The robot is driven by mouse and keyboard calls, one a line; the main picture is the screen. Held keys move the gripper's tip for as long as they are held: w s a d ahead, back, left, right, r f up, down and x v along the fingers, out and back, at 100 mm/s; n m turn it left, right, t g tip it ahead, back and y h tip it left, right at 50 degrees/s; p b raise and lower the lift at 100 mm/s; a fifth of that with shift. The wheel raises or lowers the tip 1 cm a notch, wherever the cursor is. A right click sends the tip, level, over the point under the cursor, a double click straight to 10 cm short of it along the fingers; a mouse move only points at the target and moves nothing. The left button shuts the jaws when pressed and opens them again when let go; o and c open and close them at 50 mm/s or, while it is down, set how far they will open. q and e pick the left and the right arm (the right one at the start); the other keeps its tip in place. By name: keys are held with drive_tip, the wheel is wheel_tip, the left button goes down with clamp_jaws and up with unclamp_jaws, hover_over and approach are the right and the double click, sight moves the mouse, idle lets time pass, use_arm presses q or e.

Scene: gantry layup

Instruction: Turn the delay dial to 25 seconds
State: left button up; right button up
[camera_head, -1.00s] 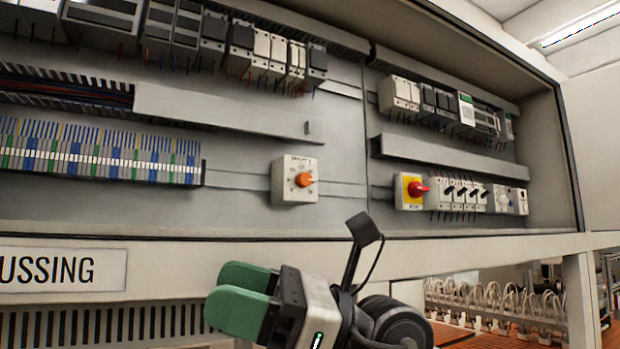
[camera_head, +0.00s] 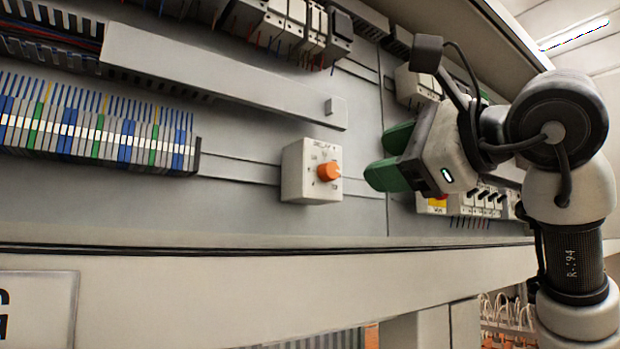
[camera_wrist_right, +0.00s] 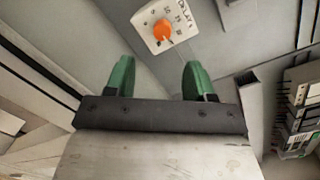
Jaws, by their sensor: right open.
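The delay dial is an orange knob (camera_head: 329,172) on a white box (camera_head: 300,171) marked "DELAY", mounted on the grey panel in the head view. In the right wrist view the orange knob (camera_wrist_right: 162,30) shows at the top, on the box's numbered face, beyond the fingertips. My right gripper (camera_head: 385,157) has green fingers, is open and empty, and is just right of the box, apart from it. In the right wrist view its fingers (camera_wrist_right: 158,75) stand wide apart with nothing between. The exact dial setting is too small to tell. My left gripper is not in view.
A row of terminal blocks (camera_head: 95,122) lies left of the dial. A grey duct (camera_head: 220,75) runs above it. The panel around the dial box is clear.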

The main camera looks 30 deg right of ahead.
sight(333, 169)
drive_tip(key=w+p, duration=0.2)
drive_tip(key=w, duration=0.1)
drive_tip(key=w+p, duration=0.1)
drive_tip(key=shift+w+a+r, duration=0.35)
drive_tip(key=shift+a+r, duration=0.05)
drive_tip(key=w, duration=0.2)
drive_tip(key=w+p, duration=0.1)
drive_tip(key=shift+w+a+f, duration=0.15)
drive_tip(key=shift+a, duration=0.15)
drive_tip(key=shift+w, duration=0.35)
drive_tip(key=shift+s, duration=0.2)
drive_tip(key=shift+c, duration=1.1)
drive_tip(key=shift+f, duration=0.1)
drive_tip(key=c, duration=0.7)
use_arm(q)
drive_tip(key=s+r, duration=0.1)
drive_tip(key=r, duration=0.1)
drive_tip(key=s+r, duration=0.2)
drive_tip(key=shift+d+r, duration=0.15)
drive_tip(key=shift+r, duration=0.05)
use_arm(e)
drive_tip(key=shift+n, duration=0.3)
